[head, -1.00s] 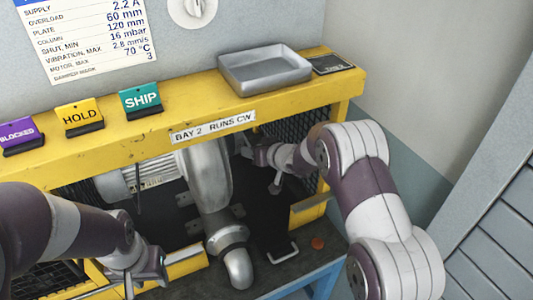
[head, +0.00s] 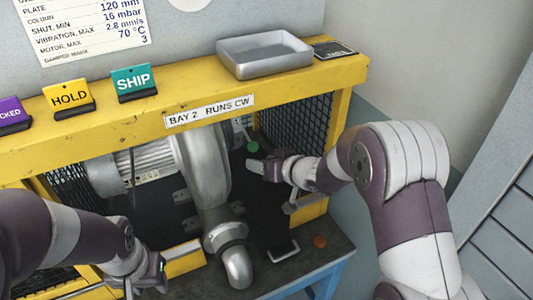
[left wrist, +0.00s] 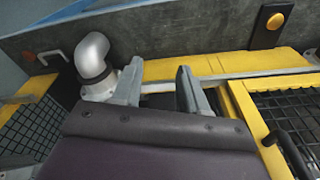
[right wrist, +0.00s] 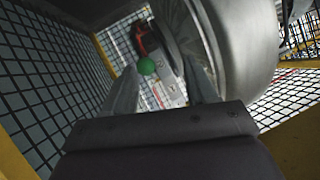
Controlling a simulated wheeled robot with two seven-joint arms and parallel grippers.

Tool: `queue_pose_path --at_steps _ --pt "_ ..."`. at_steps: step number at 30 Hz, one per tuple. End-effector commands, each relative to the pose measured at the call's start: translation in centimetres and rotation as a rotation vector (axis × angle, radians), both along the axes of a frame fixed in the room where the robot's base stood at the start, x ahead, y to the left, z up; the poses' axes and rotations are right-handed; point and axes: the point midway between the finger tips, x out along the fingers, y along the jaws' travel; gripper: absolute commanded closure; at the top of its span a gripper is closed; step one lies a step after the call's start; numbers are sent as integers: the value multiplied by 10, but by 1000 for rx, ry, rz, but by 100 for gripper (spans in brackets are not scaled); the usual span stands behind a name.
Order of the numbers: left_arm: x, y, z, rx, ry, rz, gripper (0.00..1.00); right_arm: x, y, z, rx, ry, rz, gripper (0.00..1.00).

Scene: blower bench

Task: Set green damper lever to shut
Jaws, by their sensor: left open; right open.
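The green damper lever's round green knob (head: 252,146) shows inside the yellow-framed bay, right of the grey blower housing (head: 205,165). In the right wrist view the green knob (right wrist: 147,66) appears between the finger lines and beyond the tips, beside a pale plate. My right gripper (head: 256,166) is open and empty, just below the knob in the head view; no contact shows. The lever's arm is mostly hidden and its setting cannot be read. My left gripper (head: 152,284) is open and empty at the lower left; its fingers show in the left wrist view (left wrist: 158,68).
The yellow frame (head: 110,140) and black mesh (head: 300,130) enclose the bay around my right gripper. A grey outlet pipe (head: 236,265) stands at the front. A grey tray (head: 265,72) rests on the top beam beside SHIP (head: 134,82) and HOLD (head: 68,96) signs.

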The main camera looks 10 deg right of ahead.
Motion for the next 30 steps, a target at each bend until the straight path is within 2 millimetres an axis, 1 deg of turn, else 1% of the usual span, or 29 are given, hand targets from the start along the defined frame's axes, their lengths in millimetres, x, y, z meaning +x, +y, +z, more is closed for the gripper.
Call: queue_pose_path --at_steps 1,2,3,4,5,6,9,10,14,17,21,24,27,30 --pt "-1 0 -57 0 3 0 57 -7 19 -58 39 -38 4 43" --pt "-1 0 -70 0 4 0 57 -7 27 -67 51 -100 -4 43" --pt "-2 0 -78 0 5 0 57 -6 30 -68 40 -198 -23 43" --pt "-2 0 -80 0 5 0 57 -4 29 -65 19 -273 -44 43" --pt "-1 0 -80 0 5 0 57 -2 24 -60 -14 -342 -70 43" --pt "-1 0 -77 0 4 0 57 0 16 -51 -65 -422 -108 43" --pt "-1 0 -69 0 2 0 57 7 -4 -29 -199 -570 -176 43" --pt "0 0 -69 0 2 0 57 8 -7 -25 -230 -599 -184 43" --pt "-1 0 -66 0 2 0 57 18 -4 -21 -290 -637 -169 43" --pt "-1 0 -61 0 2 0 57 38 2 -20 -289 -637 -168 43" --pt "-1 0 -53 0 3 0 57 73 11 -21 -288 -635 -169 43" --pt "-1 0 -49 0 3 0 57 94 18 -21 -288 -635 -169 43" --pt "-1 0 -46 0 3 0 57 110 22 -21 -288 -634 -168 43" --pt "-1 0 -44 0 3 0 57 122 26 -22 -288 -634 -168 43"
